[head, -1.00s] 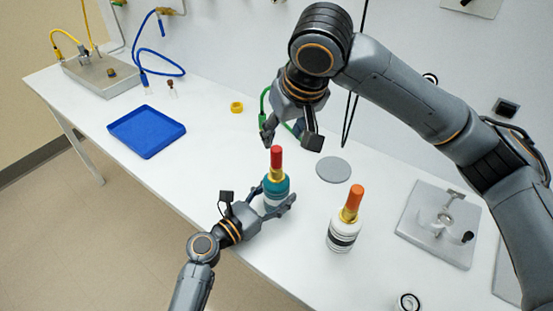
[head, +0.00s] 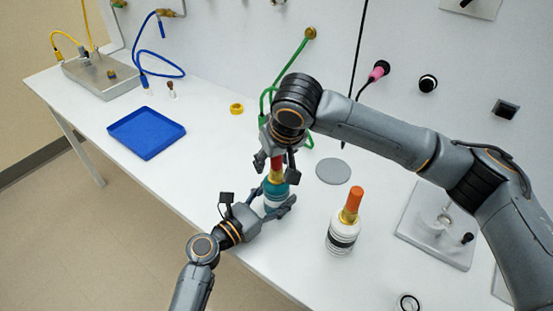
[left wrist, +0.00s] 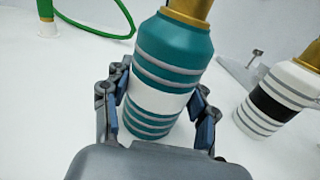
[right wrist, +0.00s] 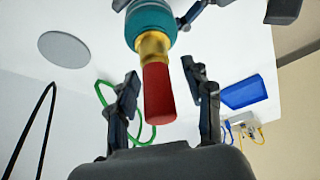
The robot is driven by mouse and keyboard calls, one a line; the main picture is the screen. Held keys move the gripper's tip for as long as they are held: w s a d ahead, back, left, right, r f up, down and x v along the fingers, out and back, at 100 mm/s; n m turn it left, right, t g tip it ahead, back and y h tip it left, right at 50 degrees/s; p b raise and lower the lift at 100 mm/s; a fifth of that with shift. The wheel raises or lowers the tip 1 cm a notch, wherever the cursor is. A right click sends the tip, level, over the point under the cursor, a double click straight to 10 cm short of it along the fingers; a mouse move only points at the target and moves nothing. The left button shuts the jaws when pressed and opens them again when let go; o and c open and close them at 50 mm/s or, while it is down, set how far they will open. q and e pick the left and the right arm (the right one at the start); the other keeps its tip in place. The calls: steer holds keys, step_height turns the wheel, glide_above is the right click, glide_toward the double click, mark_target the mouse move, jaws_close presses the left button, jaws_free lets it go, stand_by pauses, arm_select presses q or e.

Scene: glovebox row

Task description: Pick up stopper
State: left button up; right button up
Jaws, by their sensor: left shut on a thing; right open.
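The red stopper (right wrist: 158,92) sits in the gold neck (right wrist: 153,46) of a teal and white bottle (left wrist: 172,65). In the head view the bottle (head: 275,192) stands upright on the bench. My left gripper (head: 280,205) is shut around the bottle's body; its fingers also show in the left wrist view (left wrist: 165,110). My right gripper (head: 275,162) is above the bottle, open, with its fingers on either side of the stopper; in the right wrist view (right wrist: 165,85) gaps show between fingers and stopper. In the head view the right gripper partly hides the stopper.
A white bottle with an orange stopper (head: 345,220) stands to the right. A grey disc (head: 333,171) lies behind it. A grey plate fixture (head: 432,228) is at right.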

jaws_close()
steer(key=shift+r, duration=0.15)
step_height(320, 180, up, 17)
stand_by(1.1)
arm_select(q)
steer(key=o, duration=1.4)
